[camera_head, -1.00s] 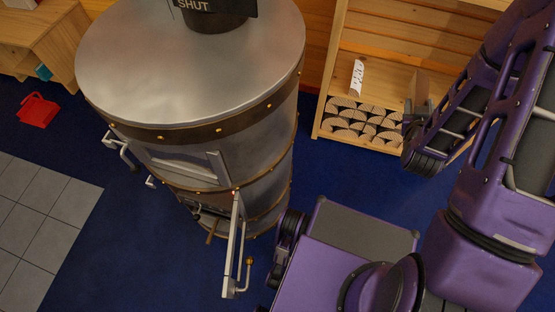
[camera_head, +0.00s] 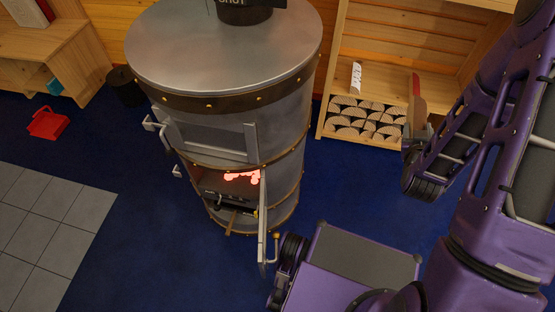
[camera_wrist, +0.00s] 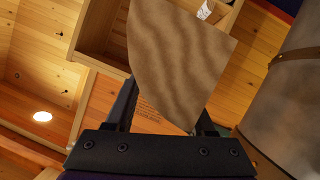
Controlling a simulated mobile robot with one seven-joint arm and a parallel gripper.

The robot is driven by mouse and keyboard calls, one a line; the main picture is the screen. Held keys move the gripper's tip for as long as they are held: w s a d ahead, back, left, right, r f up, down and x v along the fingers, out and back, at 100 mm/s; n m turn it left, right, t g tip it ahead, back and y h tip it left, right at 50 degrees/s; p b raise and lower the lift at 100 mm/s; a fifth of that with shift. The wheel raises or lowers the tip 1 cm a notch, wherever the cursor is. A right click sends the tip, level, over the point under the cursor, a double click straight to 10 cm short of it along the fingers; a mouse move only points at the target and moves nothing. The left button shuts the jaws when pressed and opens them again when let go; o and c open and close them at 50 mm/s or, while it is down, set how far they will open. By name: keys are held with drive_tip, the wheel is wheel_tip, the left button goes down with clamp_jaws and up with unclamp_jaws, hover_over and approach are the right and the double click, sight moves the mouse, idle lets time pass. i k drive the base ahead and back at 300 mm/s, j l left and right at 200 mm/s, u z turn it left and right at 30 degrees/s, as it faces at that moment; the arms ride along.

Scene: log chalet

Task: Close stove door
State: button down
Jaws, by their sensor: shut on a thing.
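The round metal stove (camera_head: 235,75) stands left of centre in the head view. Its lower stove door (camera_head: 263,212) is swung open, seen nearly edge-on and pointing towards me, with a brass-knobbed handle. Red embers (camera_head: 242,176) glow in the uncovered opening. An upper door (camera_head: 212,138) with a pane looks shut. My gripper (camera_head: 412,130) is at the right, apart from the stove, shut on a split log (camera_head: 417,98). In the wrist view the log (camera_wrist: 180,60) sits between the fingers of my gripper (camera_wrist: 165,112) and hides much of them. The stove's curved side (camera_wrist: 295,90) shows at right.
A wooden shelf (camera_head: 385,75) with stacked firewood (camera_head: 362,120) stands behind the gripper. A red pan (camera_head: 47,123) and a dark bucket (camera_head: 125,87) are on the blue floor at left. Grey tiles (camera_head: 50,225) lie left of the stove. My purple base is close to the open door.

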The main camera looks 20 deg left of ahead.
sight(262, 215)
drive_tip(key=k+z, duration=0.1)
drive_tip(key=k, duration=0.55)
drive_tip(key=k+j, duration=0.2)
drive_tip(key=j, duration=0.2)
drive_tip(key=k+j, duration=0.45)
drive_tip(key=j, duration=0.3)
drive_tip(key=k+j, duration=0.2)
drive_tip(key=j, duration=0.2)
drive_tip(key=k+j, duration=0.2)
drive_tip(key=j, duration=0.2)
drive_tip(key=k+j, duration=0.25)
drive_tip(key=i+j, duration=0.2)
drive_tip(key=i, duration=0.2)
drive_tip(key=i+j, duration=0.2)
drive_tip(key=i, duration=0.25)
drive_tip(key=i+j, duration=0.2)
drive_tip(key=i, duration=0.2)
